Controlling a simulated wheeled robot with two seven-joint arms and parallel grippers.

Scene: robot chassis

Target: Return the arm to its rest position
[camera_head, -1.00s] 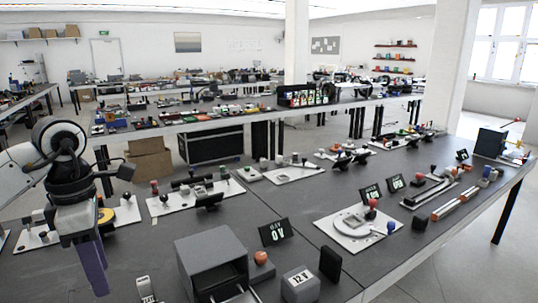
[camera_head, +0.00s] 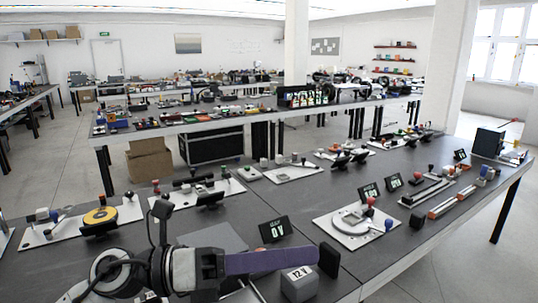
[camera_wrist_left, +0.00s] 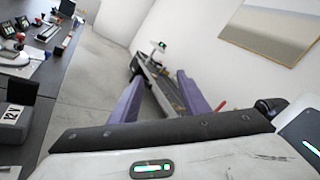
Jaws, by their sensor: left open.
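My left arm (camera_head: 130,272) crosses the bottom left of the head view, low in front of the near bench. My left gripper (camera_head: 312,257) has purple fingers and points to the right in the head view, passing in front of the grey box. In the left wrist view the two purple fingers of the gripper (camera_wrist_left: 160,88) stand apart with nothing between them. My right gripper is in neither view.
The grey box (camera_head: 212,237) is partly hidden by my arm. A block marked 12 V (camera_head: 299,284), a black block (camera_head: 329,260) and a small display (camera_head: 274,229) are near the fingers. A white board with a dial (camera_head: 342,238) lies farther right on the bench (camera_head: 420,250).

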